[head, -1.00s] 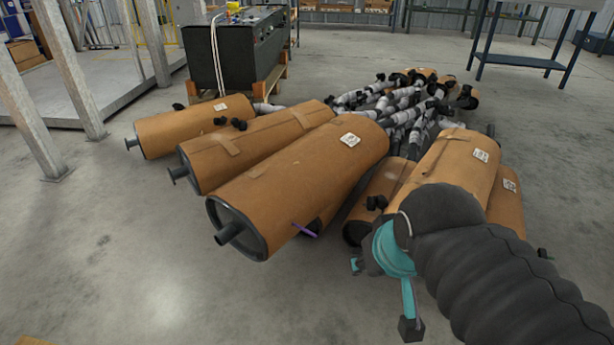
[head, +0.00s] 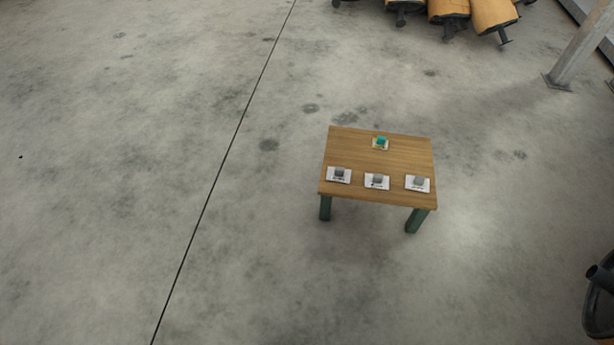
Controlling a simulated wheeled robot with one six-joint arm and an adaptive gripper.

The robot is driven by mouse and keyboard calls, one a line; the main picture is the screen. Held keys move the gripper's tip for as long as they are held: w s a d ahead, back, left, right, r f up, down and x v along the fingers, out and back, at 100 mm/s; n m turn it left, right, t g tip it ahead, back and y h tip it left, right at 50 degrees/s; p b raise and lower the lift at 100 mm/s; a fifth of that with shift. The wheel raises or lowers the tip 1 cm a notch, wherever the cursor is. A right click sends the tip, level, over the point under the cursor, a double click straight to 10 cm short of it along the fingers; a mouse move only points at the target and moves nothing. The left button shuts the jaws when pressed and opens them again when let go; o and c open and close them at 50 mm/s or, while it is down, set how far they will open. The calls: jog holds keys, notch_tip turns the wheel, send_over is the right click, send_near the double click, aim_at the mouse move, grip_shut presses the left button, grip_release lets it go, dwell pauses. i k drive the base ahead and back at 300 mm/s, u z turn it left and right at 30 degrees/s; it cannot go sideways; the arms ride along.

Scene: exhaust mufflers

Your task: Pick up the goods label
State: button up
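A small wooden table (head: 380,157) with green legs stands on the floor right of the middle in the head view. Three white labels lie in a row along its near edge: a left one (head: 332,177), a middle one (head: 376,185) and a right one (head: 418,188). Each has a small grey block on it. A yellowish label (head: 380,147) with a teal block (head: 381,140) lies near the far edge. Which one is the goods label I cannot tell; the print is too small. My gripper is not in this view.
Brown-wrapped mufflers (head: 450,9) lie at the top edge, beyond the table. A grey post (head: 582,45) stands at the upper right. A dark object (head: 600,305) is cut off at the lower right edge. The concrete floor around the table and to the left is clear.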

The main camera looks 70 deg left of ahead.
aim_at(336, 174)
jog(key=u, duration=2.35)
jog(key=k, duration=0.6)
jog(key=u, duration=0.45)
jog(key=i, duration=1.4)
jog(key=z, duration=0.25)
